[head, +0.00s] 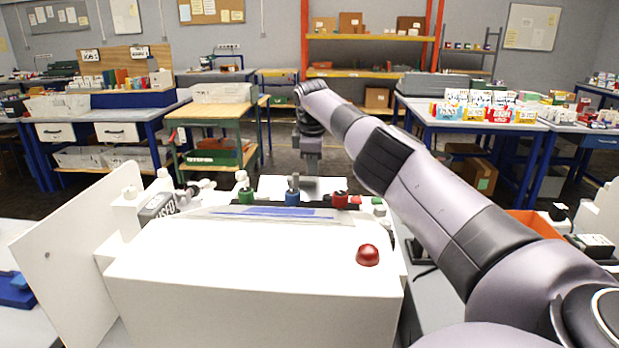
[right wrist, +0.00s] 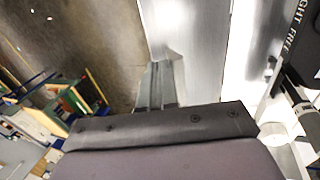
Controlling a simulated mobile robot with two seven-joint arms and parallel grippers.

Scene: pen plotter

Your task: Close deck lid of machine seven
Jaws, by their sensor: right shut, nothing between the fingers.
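The white machine (head: 250,290) stands right in front of me in the head view, with a red dome knob (head: 368,255) on its top right. A white panel (head: 65,262) stands out at its left side. I cannot tell for certain which panel is the deck lid. My right gripper (head: 310,172) is at the machine's far side, pointing down, partly hidden behind the pens. In the right wrist view the fingers (right wrist: 160,80) are shut and empty beside a pale flat panel (right wrist: 185,30); contact cannot be told. My left gripper is out of view.
Green (head: 246,196), blue (head: 292,197) and red (head: 340,199) pen holders line the machine's back edge. A grey box marked USED (head: 158,207) sits at the left. An orange bin (head: 535,222) is at the right. Benches and open floor lie beyond.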

